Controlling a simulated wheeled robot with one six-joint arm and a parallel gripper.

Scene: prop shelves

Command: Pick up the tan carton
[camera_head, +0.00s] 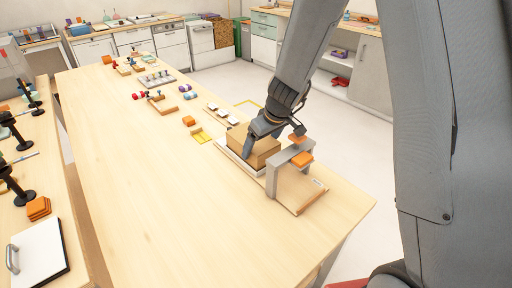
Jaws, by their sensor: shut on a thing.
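The tan carton (238,143) is a box near the right side of the long wooden table (150,185), on or just above a white tray or board (229,154). My gripper (256,141) reaches down from the upper right and is shut on the carton. One dark finger shows against the carton's front side. The other finger is hidden behind the carton and gripper body. I cannot tell whether the carton is clear of the white surface.
A grey arch-shaped stand (271,182) with orange blocks (302,159) stands close to the carton's right, on a wooden board (303,196). Small blocks (189,121) and a yellow piece (201,137) lie to the left. The table's near middle is clear.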

